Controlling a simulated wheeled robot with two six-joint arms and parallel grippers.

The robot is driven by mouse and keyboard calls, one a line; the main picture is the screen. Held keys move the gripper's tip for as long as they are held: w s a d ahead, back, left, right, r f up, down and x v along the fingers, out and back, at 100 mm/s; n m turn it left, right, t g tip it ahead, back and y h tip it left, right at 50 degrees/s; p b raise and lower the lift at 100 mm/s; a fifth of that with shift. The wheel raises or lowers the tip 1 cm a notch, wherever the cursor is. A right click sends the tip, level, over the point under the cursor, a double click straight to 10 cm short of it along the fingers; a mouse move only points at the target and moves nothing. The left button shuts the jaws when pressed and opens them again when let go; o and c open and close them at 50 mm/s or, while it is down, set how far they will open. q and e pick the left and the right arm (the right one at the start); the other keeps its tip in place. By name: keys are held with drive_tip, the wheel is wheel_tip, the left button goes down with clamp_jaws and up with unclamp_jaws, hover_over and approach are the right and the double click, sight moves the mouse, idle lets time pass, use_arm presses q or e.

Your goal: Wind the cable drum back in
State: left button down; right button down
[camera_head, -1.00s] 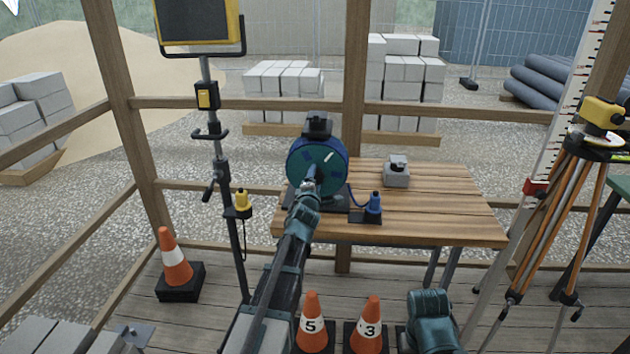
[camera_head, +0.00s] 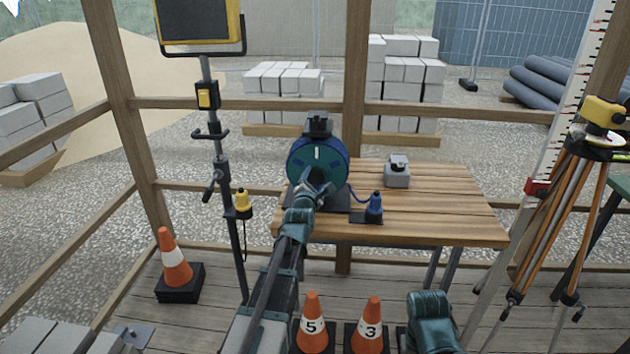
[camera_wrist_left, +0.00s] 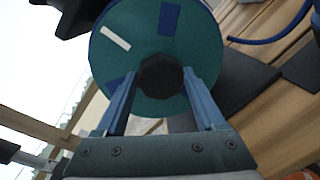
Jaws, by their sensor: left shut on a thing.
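The cable drum (camera_head: 304,156) is a blue-rimmed reel with a teal face, standing on a dark base at the left of the wooden bench. My left gripper (camera_head: 318,184) is at the lower part of that face. In the left wrist view, the drum (camera_wrist_left: 115,62) fills the upper middle, and my left gripper (camera_wrist_left: 160,80) is shut on its dark crank knob (camera_wrist_left: 162,77).
The wooden bench (camera_head: 450,205) has free room on its right side. A small grey box (camera_head: 397,174) stands behind the plug. A lamp stand (camera_head: 222,165) is to the left. Orange cones (camera_head: 312,322) stand in front, and a tripod (camera_head: 570,215) is at the right.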

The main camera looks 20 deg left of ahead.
use_arm(q)
drive_tip(key=shift+s+f, duration=0.1)
idle(0.3)
unclamp_jaws()
drive_tip(key=v, duration=1.3)
drive_tip(key=shift+s+p, duration=0.3)
drive_tip(key=shift+p, duration=0.15)
drive_tip(key=shift+d, duration=0.1)
